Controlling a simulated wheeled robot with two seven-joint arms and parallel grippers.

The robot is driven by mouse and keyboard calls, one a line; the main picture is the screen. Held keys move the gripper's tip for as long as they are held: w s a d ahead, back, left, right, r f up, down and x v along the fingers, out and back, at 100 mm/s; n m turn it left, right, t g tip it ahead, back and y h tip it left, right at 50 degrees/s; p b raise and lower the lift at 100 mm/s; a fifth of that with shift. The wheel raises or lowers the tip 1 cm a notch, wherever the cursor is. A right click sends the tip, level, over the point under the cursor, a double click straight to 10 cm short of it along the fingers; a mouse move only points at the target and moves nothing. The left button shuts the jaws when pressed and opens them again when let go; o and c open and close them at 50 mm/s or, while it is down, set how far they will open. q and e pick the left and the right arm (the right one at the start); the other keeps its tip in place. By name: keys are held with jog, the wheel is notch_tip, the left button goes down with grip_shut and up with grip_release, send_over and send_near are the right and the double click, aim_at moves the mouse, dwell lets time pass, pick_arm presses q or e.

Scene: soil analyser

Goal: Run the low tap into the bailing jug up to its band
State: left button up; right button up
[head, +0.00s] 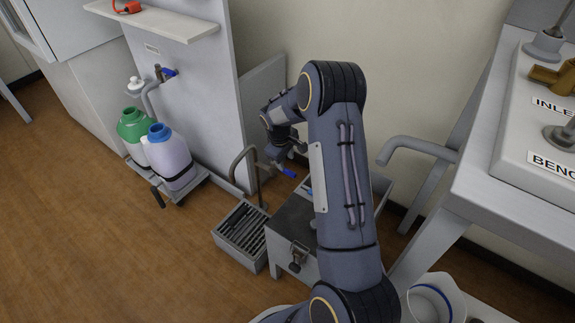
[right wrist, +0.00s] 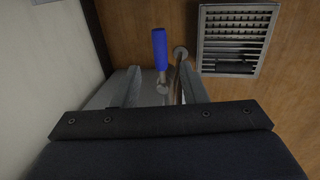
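The low tap stands by the floor grate, with a bent spout pipe (head: 240,157) and a blue lever (head: 283,170). In the right wrist view the blue lever (right wrist: 160,50) shows ahead of and between the fingers of my right gripper (right wrist: 160,82). The fingers are apart and empty; I see no contact with the lever. In the head view my right gripper (head: 281,148) is close by the lever, partly hidden by its arm. A white vessel with a blue band (head: 437,299), apparently the bailing jug, is at the bottom right, partly cut off. My left gripper is out of view.
A slatted drain grate (head: 242,232) lies below the spout; it also shows in the right wrist view (right wrist: 235,38). A grey box with a latch (head: 294,245) stands beside it. Capped bottles (head: 173,163) stand under a higher tap (head: 163,73). A bench (head: 500,195) is at right.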

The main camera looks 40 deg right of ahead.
aim_at(288, 171)
jog(key=f, duration=0.2)
jog(key=f+b, duration=0.1)
jog(key=f, duration=0.1)
jog(key=d+f+b, duration=0.1)
jog(key=f, duration=0.1)
jog(key=shift+w, duration=0.15)
jog(key=shift+c, duration=0.5)
grip_shut()
